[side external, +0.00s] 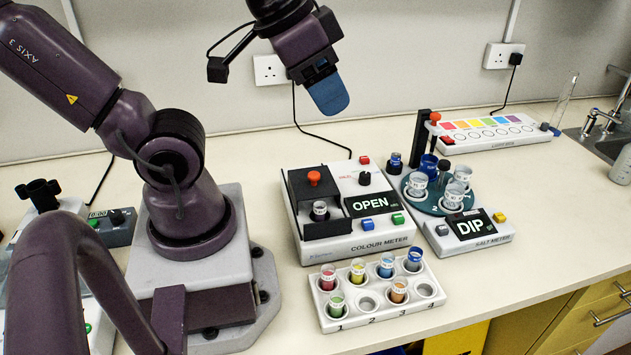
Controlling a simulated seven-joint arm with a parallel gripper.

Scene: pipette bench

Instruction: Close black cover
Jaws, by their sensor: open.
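The black cover (315,188) with an orange knob (314,178) is on the left part of the white colour meter (340,247). It sits toward the back of a black recess, and a vial with a pale label (320,210) shows upright in the uncovered front part. The meter's display (373,203) reads "OPEN". My gripper (328,92) is open and empty, high above and behind the meter, apart from the cover. Its blue fingers point down; from this side they overlap, so the gap between them is hidden.
A white rack (378,318) with several coloured vials stands in front of the meter. To the right is a salt meter (485,238) with a carousel of cups and a dark post (420,138). A light strip box (495,132) lies behind. A cable runs behind the meter.

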